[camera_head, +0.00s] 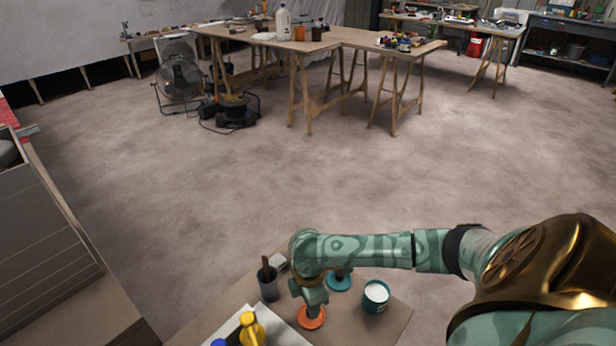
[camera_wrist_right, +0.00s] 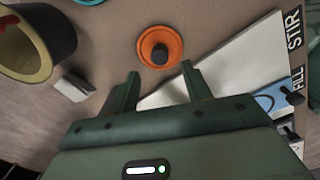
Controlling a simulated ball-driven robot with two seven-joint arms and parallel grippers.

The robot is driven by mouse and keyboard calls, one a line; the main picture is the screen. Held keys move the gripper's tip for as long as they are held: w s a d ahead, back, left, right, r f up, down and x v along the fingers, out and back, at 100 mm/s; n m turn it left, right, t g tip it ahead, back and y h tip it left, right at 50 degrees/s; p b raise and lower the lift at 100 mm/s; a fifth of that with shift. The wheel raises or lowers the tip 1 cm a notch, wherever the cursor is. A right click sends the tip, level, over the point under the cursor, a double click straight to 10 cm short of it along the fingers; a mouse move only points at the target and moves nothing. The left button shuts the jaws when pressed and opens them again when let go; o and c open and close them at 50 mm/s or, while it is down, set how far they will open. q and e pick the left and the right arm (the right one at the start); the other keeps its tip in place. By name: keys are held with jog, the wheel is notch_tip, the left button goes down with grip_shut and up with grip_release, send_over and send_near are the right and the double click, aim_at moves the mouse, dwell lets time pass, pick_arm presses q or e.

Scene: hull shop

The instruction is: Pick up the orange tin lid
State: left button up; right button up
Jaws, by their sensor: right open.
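The orange tin lid (camera_head: 312,322) lies on the brown work table (camera_head: 395,322), partly hidden by my right gripper in the head view. In the right wrist view the lid (camera_wrist_right: 160,36) is a round orange disc with a dark knob in its middle. My right gripper (camera_wrist_right: 162,84) is open and empty. Its two fingers point toward the lid, which shows just beyond and between the fingertips. In the head view the right gripper (camera_head: 316,299) is directly above the lid. I cannot tell whether it touches the lid. My left gripper is out of view.
Near the lid are a teal lid (camera_head: 339,281), a teal tin with white contents (camera_head: 376,297), a dark grey pot (camera_head: 268,288) with a handle in it, and a yellow bottle (camera_head: 252,331). A white printed sheet (camera_wrist_right: 235,62) lies beside the orange lid. Open floor spreads beyond the table.

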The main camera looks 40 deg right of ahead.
jog(key=f+b, duration=0.2)
jog(key=f, duration=0.1)
jog(key=f+b, duration=0.1)
jog(key=f, duration=0.1)
jog(key=shift+s+d+f+b, duration=0.15)
jog(key=shift+d+f+b, duration=0.1)
jog(key=shift+d+b, duration=0.1)
jog(key=shift+r, duration=0.2)
jog(key=c, duration=1.1)
